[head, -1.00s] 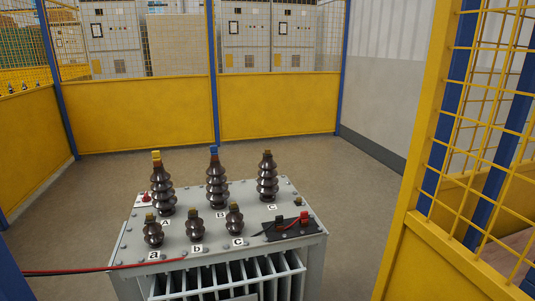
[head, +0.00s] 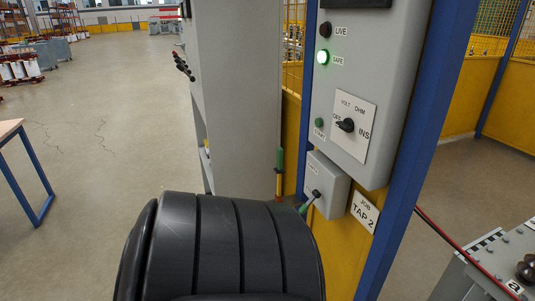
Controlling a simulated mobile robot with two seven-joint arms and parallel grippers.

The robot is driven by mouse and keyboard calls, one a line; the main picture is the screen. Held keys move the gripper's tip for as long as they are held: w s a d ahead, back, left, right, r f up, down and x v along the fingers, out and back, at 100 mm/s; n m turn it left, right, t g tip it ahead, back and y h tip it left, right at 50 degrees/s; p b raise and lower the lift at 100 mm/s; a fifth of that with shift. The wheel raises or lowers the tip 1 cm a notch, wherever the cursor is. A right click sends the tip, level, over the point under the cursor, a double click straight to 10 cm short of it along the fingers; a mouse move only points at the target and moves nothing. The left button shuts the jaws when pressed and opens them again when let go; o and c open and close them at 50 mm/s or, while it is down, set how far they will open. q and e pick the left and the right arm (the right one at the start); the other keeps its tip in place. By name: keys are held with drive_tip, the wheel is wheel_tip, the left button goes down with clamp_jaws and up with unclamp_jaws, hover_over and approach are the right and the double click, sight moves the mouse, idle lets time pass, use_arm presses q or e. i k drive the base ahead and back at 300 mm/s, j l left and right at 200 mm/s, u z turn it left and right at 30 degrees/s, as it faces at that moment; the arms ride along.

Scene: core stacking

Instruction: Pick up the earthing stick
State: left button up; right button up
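A slim upright stick with a green upper end (head: 280,161) and a yellowish-red shaft below it stands against the yellow panel, between the grey cabinet and the control box. It looks like the earthing stick, though I cannot be sure. Its lower part is hidden behind a large black ribbed part of my own body in the foreground. Neither of my grippers shows in the head view.
The grey control box (head: 366,85) shows a lit green SAFE lamp (head: 322,57). A small grey box (head: 326,184) with a lever sits below it, beside a TAP 2 sign (head: 364,212). A grey cabinet (head: 236,100) stands left. A table (head: 12,130) is far left; open floor (head: 110,120) lies between.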

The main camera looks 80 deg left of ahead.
sight(279, 169)
drive_tip(key=u, duration=2.5)
drive_tip(key=i+z, duration=0.15)
